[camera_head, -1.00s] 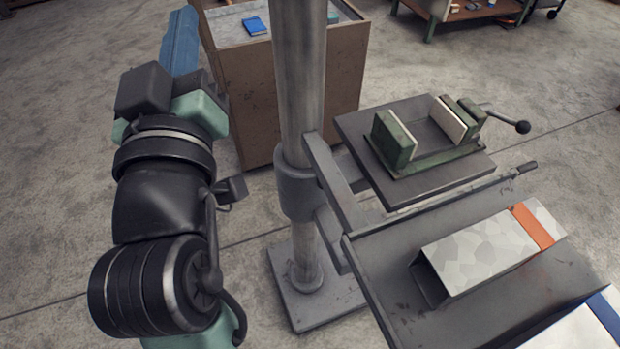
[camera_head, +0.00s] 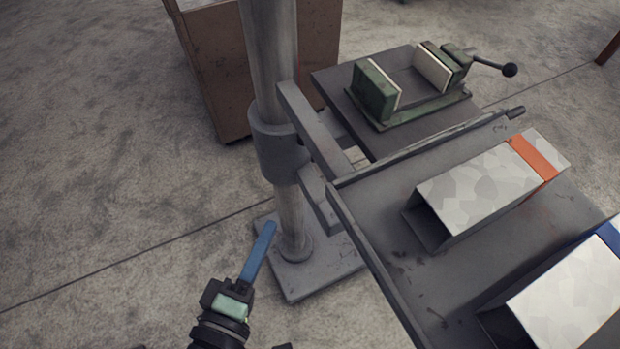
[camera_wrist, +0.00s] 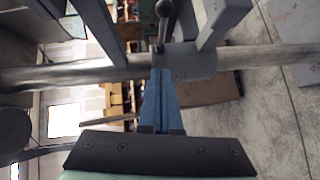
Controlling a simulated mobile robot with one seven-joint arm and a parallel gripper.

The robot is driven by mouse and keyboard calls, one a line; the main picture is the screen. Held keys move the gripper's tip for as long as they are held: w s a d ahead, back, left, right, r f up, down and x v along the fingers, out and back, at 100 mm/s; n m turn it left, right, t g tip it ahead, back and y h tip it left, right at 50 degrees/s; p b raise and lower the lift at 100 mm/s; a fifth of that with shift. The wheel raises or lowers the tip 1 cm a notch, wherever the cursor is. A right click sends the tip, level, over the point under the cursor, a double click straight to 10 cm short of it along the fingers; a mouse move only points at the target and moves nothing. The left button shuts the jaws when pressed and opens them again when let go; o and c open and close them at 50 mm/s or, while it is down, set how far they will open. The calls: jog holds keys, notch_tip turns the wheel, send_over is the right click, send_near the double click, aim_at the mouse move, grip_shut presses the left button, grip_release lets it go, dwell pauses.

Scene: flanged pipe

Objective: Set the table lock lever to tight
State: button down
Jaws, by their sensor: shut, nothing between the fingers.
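My gripper (camera_head: 268,228) points up toward the post in the head view, its blue fingers together and empty. In the wrist view its fingertips (camera_wrist: 160,72) appear just below a dark lever with a ball end (camera_wrist: 163,22), seemingly the table lock lever. The lever stands at the grey collar (camera_wrist: 195,62) on the round post (camera_wrist: 90,72), which runs sideways in that view. I cannot tell whether the fingertips touch the lever. In the head view the collar (camera_head: 278,152) is clear, but the lever is not visible there.
A nearer grey shelf (camera_head: 400,262) holds two pale box-like ducts, one with an orange band (camera_head: 490,185). A brown cabinet (camera_head: 225,70) stands behind. Floor at left is clear.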

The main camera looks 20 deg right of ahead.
aim_at(319, 166)
jog(key=x, duration=0.4)
jog(key=s+d+x, duration=0.1)
jog(key=x, duration=0.7)
jog(key=shift+s+d+f, duration=0.1)
jog(key=shift+s+d, duration=0.05)
jog(key=shift+d, duration=0.05)
jog(key=shift+d+f, duration=0.15)
jog(key=shift+d, duration=0.45)
jog(key=shift+s+d+n+t+y, duration=0.1)
jog(key=shift+d+n+t+y, duration=0.2)
jog(key=shift+t+y, duration=0.1)
